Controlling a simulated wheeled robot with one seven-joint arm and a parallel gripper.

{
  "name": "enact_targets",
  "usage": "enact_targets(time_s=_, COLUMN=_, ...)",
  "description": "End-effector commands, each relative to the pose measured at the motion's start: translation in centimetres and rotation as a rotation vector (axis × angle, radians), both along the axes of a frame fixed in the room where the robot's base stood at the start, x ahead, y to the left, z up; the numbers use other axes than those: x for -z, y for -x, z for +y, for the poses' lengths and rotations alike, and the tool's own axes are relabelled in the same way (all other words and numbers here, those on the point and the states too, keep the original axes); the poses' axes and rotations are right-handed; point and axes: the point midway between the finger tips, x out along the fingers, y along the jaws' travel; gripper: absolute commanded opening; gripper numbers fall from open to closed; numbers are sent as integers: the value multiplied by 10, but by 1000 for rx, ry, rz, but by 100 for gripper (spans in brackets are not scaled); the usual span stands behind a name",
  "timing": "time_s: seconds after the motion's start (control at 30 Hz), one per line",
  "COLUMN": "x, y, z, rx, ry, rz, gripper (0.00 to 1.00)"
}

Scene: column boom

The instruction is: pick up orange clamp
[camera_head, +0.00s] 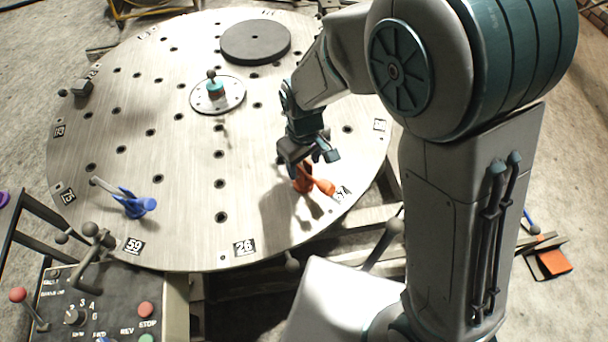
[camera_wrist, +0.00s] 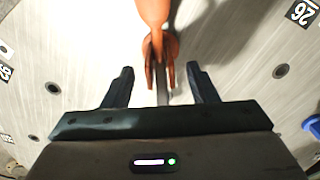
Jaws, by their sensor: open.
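The orange clamp (camera_head: 318,185) stands on the round metal table near its right front edge, close to the label 67. In the wrist view the clamp (camera_wrist: 156,48) shows at the top middle, its lower part reaching down between my fingers. My gripper (camera_head: 308,162) is right above and behind it in the head view, partly hiding it. In the wrist view my gripper (camera_wrist: 160,86) is open, with one dark finger on each side of the clamp's narrow end. A gap shows between each finger and the clamp. I cannot tell the exact height of the fingers.
The round table (camera_head: 180,190) has many holes. A control panel (camera_head: 95,310) is at the lower left.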

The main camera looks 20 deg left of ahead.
Motion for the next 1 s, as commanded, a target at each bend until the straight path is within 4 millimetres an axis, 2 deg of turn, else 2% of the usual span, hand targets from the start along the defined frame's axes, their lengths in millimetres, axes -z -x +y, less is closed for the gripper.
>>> enact_targets(time_s=0.1, x=19, y=1, z=0, rx=-2, ry=3, rz=2, gripper=53)
enact_targets(time_s=0.2, x=29, y=0, z=0, rx=-1, ry=2, rz=1, gripper=53)
enact_targets(time_s=0.5, x=33, y=0, z=0, rx=-1, ry=0, rz=0, gripper=53)
enact_targets(time_s=0.67, x=32, y=0, z=0, rx=-1, ry=0, rz=0, gripper=8)
enact_targets(time_s=0.7, x=32, y=0, z=0, rx=-1, ry=0, rz=0, gripper=3)
enact_targets(time_s=1.0, x=31, y=0, z=1, rx=-1, ry=-1, rz=-2, gripper=4)
